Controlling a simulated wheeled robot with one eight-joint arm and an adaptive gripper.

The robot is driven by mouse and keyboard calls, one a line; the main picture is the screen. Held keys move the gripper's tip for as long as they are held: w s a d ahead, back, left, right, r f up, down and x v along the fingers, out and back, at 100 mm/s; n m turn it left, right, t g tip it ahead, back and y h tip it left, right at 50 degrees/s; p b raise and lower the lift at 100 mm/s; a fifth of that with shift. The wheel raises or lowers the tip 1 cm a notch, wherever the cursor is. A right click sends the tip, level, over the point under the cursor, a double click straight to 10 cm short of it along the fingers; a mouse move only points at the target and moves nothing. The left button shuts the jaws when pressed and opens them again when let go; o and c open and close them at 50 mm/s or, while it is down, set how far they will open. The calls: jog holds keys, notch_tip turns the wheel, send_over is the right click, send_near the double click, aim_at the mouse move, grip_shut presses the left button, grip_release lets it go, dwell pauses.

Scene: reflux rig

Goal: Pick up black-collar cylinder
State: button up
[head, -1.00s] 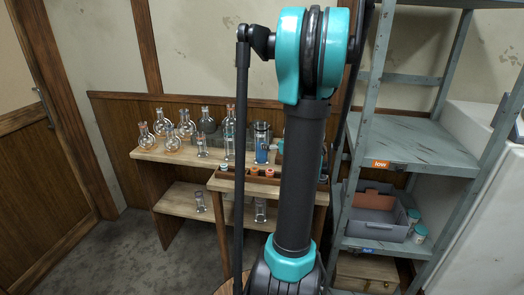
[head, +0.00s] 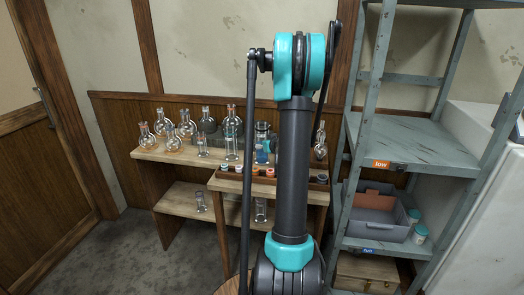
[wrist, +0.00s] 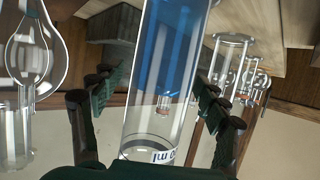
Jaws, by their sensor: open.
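A tall clear cylinder with blue inside (head: 262,145) stands at the right part of the wooden bench, with a dark band near its top. In the wrist view, a clear cylinder with a blue part and an "ml" mark (wrist: 165,75) fills the middle, tilted in the picture; no black collar can be made out there. My gripper (wrist: 165,105) is open, with one dark finger on each side of this cylinder. I cannot tell whether either finger touches it. In the head view my arm hides part of the bench beside the cylinder.
Several round flasks (head: 174,140) stand left on the bench (head: 150,154). Another tall cylinder (head: 231,140) stands close to the left. A wooden rack with small capped items (head: 263,172) is in front. A grey metal shelf (head: 415,140) stands to the right.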

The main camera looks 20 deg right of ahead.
jog(key=shift+x, duration=1.4)
jog(key=shift+c, duration=0.3)
grip_shut()
